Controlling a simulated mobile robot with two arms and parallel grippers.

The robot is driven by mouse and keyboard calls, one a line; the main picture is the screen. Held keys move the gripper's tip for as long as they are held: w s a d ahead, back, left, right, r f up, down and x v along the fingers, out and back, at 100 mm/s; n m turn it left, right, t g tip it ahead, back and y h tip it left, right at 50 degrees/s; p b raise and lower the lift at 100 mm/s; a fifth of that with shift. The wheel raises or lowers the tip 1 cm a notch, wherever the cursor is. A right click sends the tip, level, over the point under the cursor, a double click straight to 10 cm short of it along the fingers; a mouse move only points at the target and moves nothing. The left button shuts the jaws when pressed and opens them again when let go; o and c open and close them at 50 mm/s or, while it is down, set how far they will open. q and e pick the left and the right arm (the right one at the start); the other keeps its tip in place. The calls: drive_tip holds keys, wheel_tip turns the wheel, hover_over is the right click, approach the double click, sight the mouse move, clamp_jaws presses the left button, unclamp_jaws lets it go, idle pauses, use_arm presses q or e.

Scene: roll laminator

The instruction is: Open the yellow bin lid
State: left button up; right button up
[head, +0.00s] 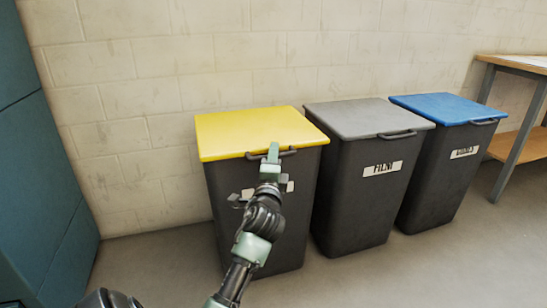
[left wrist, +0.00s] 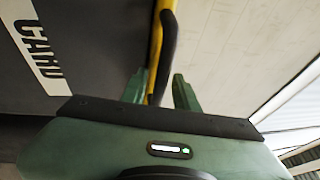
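The yellow lid (head: 255,130) lies flat and closed on the left dark grey bin (head: 228,215). A dark bar handle (head: 289,153) runs along the lid's front edge. My left gripper (head: 272,153) is at this handle, in front of the bin. In the left wrist view the handle (left wrist: 167,50) reaches down between the two green fingers (left wrist: 160,90). The fingers stand apart, with a gap visible beside the handle, so the gripper looks open around it. The bin's white label reads "CARD" in the left wrist view (left wrist: 42,45). My right gripper is not in view.
A grey-lidded bin (head: 365,180) stands close on the right, then a blue-lidded bin (head: 445,165). A wooden table (head: 520,140) is at the far right. A teal cabinet (head: 40,180) stands at the left. A block wall (head: 150,80) is behind; floor between cabinet and bin is clear.

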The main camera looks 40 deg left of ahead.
use_arm(q)
clamp_jaws()
idle(1.2)
